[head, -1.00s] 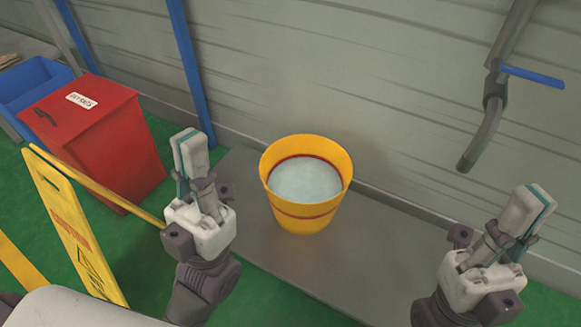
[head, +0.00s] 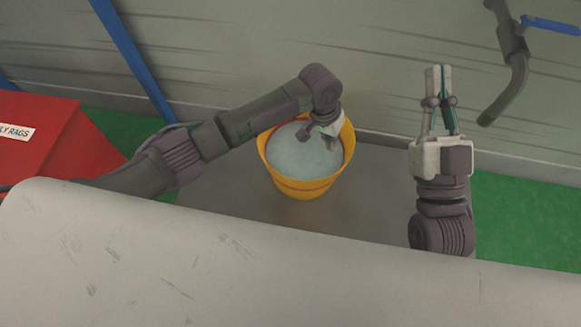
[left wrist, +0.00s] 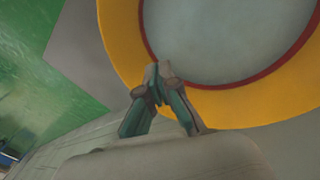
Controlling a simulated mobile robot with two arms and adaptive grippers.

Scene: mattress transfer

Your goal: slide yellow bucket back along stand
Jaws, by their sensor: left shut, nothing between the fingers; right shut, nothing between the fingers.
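The yellow bucket (head: 301,187), with a red inner line and pale water in it, stands upright on the low grey stand (head: 225,205) near the wall. My left arm reaches across from the left, over the bucket. My left gripper (head: 322,138) is shut and empty at the bucket's far right rim. In the left wrist view its fingertips (left wrist: 158,75) overlap the yellow rim (left wrist: 122,45); whether they touch it I cannot tell. My right gripper (head: 438,72) is shut and empty, right of the bucket, pointing towards the wall.
The grey wall (head: 240,50) runs close behind the stand. A pipe with a blue lever (head: 550,24) hangs on it at the upper right. A red rag bin (head: 75,150) and a blue post (head: 133,60) are at the left. Green floor (head: 520,215) shows at the right.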

